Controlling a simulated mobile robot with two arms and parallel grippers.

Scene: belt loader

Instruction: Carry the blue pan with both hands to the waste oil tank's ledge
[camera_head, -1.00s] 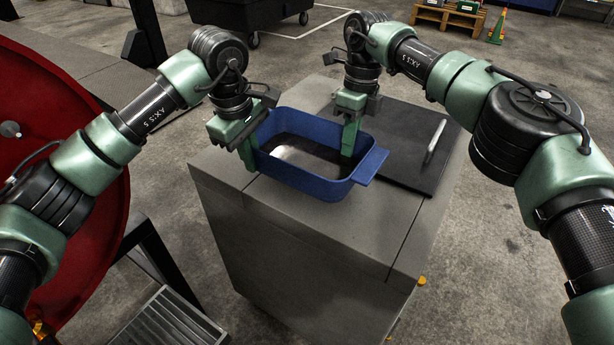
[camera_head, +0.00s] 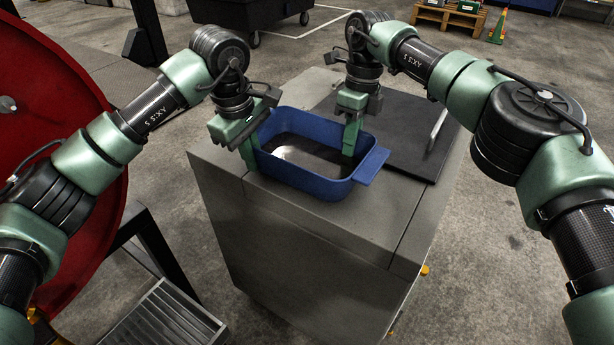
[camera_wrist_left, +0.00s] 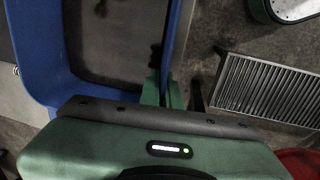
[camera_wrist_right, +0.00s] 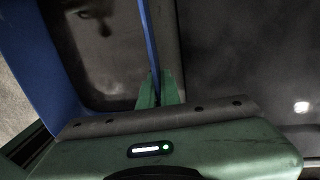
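The blue pan (camera_head: 300,181) is a rectangular tray with dark contents and a glossy reflection, over the top of a grey cabinet (camera_head: 330,231). It looks level; I cannot tell if it touches the top. My left gripper (camera_head: 247,155) is shut on its left wall; the left wrist view shows the fingers (camera_wrist_left: 163,92) on either side of the wall. My right gripper (camera_head: 351,138) is shut on the far wall, and its fingers (camera_wrist_right: 156,92) pinch that wall in the right wrist view. No waste oil tank ledge is clearly recognisable.
A large red round body (camera_head: 50,120) stands at the left, with a slatted metal step (camera_head: 165,318) below it. A dark wheeled bin (camera_head: 245,12) is at the back. Floor at right is open.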

